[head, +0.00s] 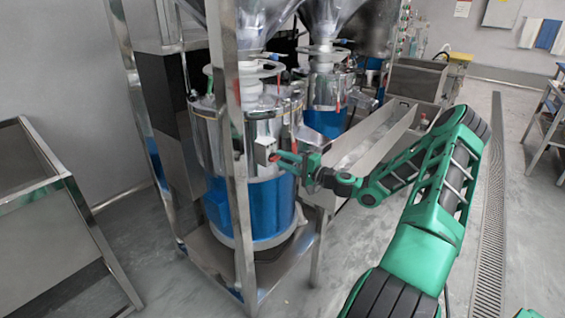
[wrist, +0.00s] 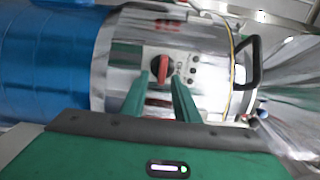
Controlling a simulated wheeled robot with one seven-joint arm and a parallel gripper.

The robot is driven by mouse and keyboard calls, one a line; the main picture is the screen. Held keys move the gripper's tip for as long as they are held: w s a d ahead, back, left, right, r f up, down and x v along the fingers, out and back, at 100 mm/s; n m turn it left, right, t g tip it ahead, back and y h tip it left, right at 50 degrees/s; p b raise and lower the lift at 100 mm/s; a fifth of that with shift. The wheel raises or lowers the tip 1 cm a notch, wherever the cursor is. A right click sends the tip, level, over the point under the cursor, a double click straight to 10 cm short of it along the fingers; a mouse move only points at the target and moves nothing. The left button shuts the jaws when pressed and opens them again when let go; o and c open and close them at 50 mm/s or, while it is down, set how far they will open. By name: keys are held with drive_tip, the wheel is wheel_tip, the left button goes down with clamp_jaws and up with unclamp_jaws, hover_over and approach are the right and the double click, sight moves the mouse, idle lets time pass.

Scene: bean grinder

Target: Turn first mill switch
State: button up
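The first mill (head: 252,205) is a steel drum with a blue lower body, standing inside a metal frame. Its switch box (head: 263,150) faces my gripper and carries a red switch (head: 274,157). In the wrist view the red switch (wrist: 160,67) sits on the steel panel, with small dark buttons beside it. My gripper (head: 283,161) is right at the switch box. In the wrist view my gripper (wrist: 165,80) has its two green fingers apart, one on either side of the switch. I cannot tell whether the fingers touch the switch.
A metal frame post (head: 240,200) stands just left of the switch box. A second blue mill (head: 325,122) is behind, with a long steel trough (head: 375,145) to its right. A steel cart (head: 35,205) stands at left.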

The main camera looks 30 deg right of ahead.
drive_tip(key=v, duration=1)
drive_tip(key=shift+s, duration=0.35)
drive_tip(key=s+a+f+n+g, duration=0.4)
drive_tip(key=s+a+n+g, duration=0.5)
drive_tip(key=a+g, duration=0.35)
drive_tip(key=s+r+g+h, duration=0.1)
drive_tip(key=s+r+h, duration=0.1)
drive_tip(key=s+r, duration=0.3)
drive_tip(key=s+r+g+h, duration=0.2)
drive_tip(key=s+r, duration=0.3)
drive_tip(key=s, duration=0.8)
drive_tip(key=s+r+m+g+h, duration=0.1)
drive_tip(key=s+r+h, duration=0.1)
drive_tip(key=s+r, duration=0.4)
drive_tip(key=s, duration=0.3)
drive_tip(key=shift+s+a, duration=0.25)
drive_tip(key=shift+s, duration=0.05)
